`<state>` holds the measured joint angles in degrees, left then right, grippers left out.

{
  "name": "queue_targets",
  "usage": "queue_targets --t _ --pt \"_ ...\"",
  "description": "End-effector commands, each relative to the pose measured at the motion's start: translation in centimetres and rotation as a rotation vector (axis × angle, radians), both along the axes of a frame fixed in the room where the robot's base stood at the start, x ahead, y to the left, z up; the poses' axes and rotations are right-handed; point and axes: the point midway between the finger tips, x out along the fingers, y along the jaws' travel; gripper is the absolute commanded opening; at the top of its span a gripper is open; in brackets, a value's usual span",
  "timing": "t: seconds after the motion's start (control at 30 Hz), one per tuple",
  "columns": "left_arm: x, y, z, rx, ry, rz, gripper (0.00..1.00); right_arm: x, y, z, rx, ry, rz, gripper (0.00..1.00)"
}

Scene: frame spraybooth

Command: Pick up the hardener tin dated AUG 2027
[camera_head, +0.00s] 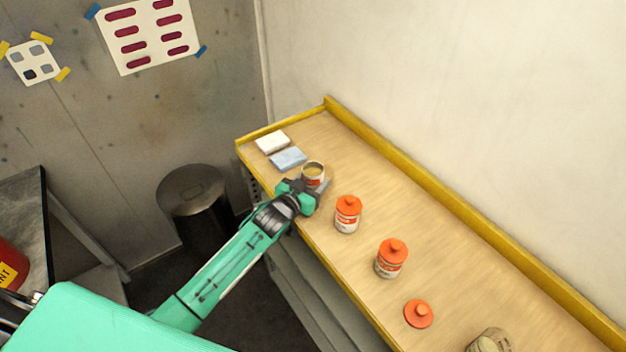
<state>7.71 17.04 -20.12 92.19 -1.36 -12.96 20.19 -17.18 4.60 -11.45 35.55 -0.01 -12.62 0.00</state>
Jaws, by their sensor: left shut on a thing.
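My left gripper (314,188) is shut on a tin (312,171) with a tan top and a white and red side, near the far end of the wooden shelf. The gripper's fingers hide the lower part of this tin, and I cannot tell whether it is lifted. Two white tins with orange tops stand upright on the shelf, a nearer one (391,259) and a farther one (347,214). No date can be read on any tin. My right gripper is not in view.
A loose orange lid (418,314) and a beige object (489,342), cut by the frame, lie on the near shelf. A white pad (272,142) and a blue pad (288,158) lie beyond the held tin. A yellow rim (460,209) edges the shelf. A bin (192,188) stands left.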

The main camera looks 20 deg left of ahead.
Motion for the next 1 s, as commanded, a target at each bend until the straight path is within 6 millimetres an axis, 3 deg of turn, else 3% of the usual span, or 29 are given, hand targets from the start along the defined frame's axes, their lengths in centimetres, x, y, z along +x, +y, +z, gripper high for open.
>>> queue_targets --t 0.27,1.0 --pt "-0.3 0.1 -0.1 0.001 -0.001 0.0 0.26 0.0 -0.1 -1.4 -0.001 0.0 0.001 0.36" --pt "-11.2 3.1 -0.1 0.0 0.0 0.0 0.26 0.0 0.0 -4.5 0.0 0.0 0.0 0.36"
